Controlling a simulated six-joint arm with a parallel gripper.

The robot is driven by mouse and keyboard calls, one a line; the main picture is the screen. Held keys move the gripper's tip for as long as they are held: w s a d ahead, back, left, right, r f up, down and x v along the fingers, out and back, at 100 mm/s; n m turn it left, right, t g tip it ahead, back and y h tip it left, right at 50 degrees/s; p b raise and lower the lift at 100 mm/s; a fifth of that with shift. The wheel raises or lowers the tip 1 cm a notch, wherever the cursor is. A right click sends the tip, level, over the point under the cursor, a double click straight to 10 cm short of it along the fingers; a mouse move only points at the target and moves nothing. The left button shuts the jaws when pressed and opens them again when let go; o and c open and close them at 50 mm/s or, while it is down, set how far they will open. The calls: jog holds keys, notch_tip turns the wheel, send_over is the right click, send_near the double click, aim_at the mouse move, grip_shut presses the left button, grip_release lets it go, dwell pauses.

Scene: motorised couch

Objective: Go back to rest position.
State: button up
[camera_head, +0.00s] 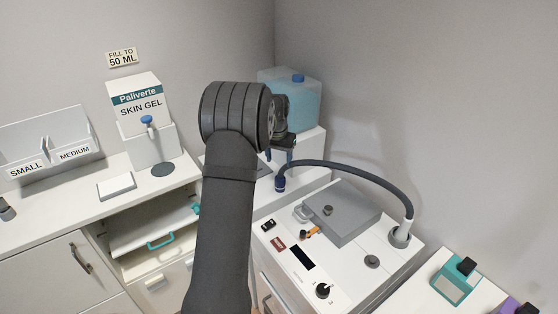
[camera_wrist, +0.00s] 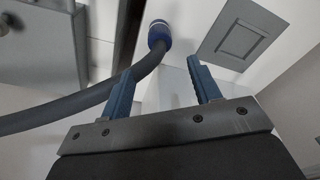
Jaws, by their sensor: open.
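My gripper (camera_wrist: 160,95) shows in the wrist view with its two blue fingers apart and nothing between them. In the head view my dark arm rises in front of the scene and hides most of the gripper. Only part of the gripper's end shows there, near the hose end. The dark hose with a blue end (camera_head: 280,183) arches from the machine top at right toward my gripper. In the wrist view the blue hose end (camera_wrist: 159,36) lies beyond the fingers, apart from them.
A white machine (camera_head: 345,275) with a grey lid (camera_head: 342,212), knobs and a display stands at right. Behind is a blue liquid tank (camera_head: 300,103). At left are a skin gel dispenser (camera_head: 140,105), an open drawer (camera_head: 150,228) and a small/medium holder (camera_head: 45,140). A teal box (camera_head: 452,285) is at lower right.

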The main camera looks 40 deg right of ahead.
aim_at(281, 177)
jog(key=shift+f, duration=0.1)
jog(key=f, duration=0.4)
jog(key=d+f, duration=0.1)
jog(key=f, duration=0.7)
jog(key=shift+w+d, duration=0.15)
jog(key=shift+w, duration=0.25)
jog(key=shift+r, duration=2)
jog(key=shift+f, duration=0.1)
